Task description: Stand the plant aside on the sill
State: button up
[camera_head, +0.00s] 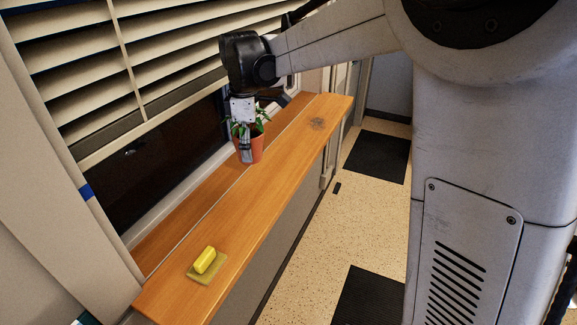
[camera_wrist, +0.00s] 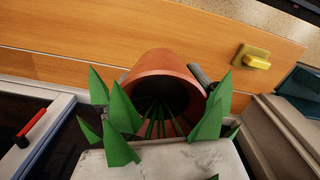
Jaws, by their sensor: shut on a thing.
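The plant is a terracotta pot (camera_head: 256,147) with green leaves, upright at the sill's window side in the head view. The wooden sill (camera_head: 262,205) runs under the window. My gripper (camera_head: 246,150) comes down from above and is shut on the pot, with one finger visible against its near side. In the wrist view the pot (camera_wrist: 165,72) is close, its dark inside and green leaves (camera_wrist: 120,125) facing the camera. A gripper finger (camera_wrist: 203,78) shows at the pot's right side. I cannot tell whether the pot's base touches the sill.
A yellow block (camera_head: 205,260) sits on a flat olive pad (camera_head: 207,270) at the sill's near end. The sill between pad and pot is clear. Slatted blinds (camera_head: 160,50) hang above the window.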

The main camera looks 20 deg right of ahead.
notch_tip(320, 180, down, 4)
jog(key=b, duration=0.3)
jog(key=shift+a+f, duration=0.1)
jog(key=shift+f, duration=0.15)
send_over(272, 177)
notch_tip(272, 177, down, 7)
jog(key=shift+s+r+p, duration=0.1)
jog(key=shift+p, duration=0.35)
jog(key=shift+f+p, duration=0.3)
jog(key=shift+f, duration=1.75)
jog(key=shift+f, duration=0.1)
jog(key=o, duration=1.7)
jog(key=shift+o, duration=0.2)
